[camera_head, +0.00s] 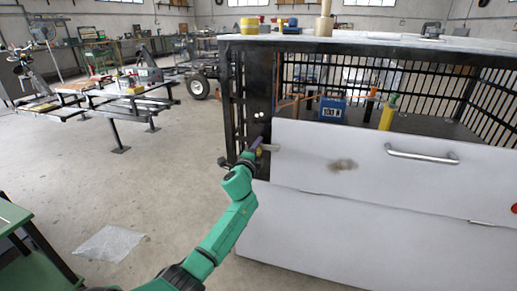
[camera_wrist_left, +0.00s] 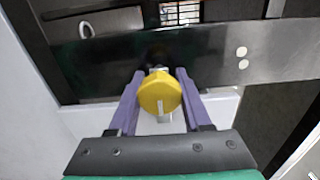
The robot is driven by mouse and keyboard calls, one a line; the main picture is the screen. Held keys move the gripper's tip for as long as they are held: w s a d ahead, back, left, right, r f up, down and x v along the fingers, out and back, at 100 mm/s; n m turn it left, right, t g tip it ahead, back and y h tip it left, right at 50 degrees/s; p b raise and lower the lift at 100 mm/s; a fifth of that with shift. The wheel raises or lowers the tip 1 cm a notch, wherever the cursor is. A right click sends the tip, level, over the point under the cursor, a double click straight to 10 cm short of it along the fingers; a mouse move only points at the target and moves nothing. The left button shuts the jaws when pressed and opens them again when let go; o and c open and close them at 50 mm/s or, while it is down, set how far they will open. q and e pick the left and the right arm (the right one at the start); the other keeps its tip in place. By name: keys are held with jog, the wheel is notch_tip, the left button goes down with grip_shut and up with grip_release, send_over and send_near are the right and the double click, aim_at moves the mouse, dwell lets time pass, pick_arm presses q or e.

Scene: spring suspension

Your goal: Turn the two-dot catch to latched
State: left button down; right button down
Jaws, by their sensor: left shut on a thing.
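The two-dot catch has a round yellow knob (camera_wrist_left: 160,92) with a short grey tongue (camera_wrist_left: 165,118) beneath it in the left wrist view. It sits on a dark post (camera_wrist_left: 110,52); two white dots (camera_wrist_left: 242,57) mark the post beside it, and show in the head view (camera_head: 258,115) above the catch. In the head view the grey tongue (camera_head: 269,147) points right, reaching the white panel's (camera_head: 320,150) left edge. My left gripper (camera_head: 257,148) is at the catch, its purple fingers (camera_wrist_left: 160,100) either side of the knob, shut on it. My right gripper is not in view.
The white panel has a metal handle (camera_head: 422,156) and a dark smudge. The floor left of my arm is mostly clear, with a plastic sheet (camera_head: 110,243) lying there.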

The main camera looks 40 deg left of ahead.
pick_arm(q)
jog(key=shift+f, duration=0.1)
jog(key=shift+c, duration=1.7)
grip_release()
jog(key=shift+s, duration=0.15)
jog(key=p+v, duration=0.1)
jog(key=v, duration=1.3)
jog(key=shift+p, duration=0.4)
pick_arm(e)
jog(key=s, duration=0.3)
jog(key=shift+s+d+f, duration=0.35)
pick_arm(q)
jog(key=shift+s+d, duration=0.1)
jog(key=shift+d, duration=0.05)
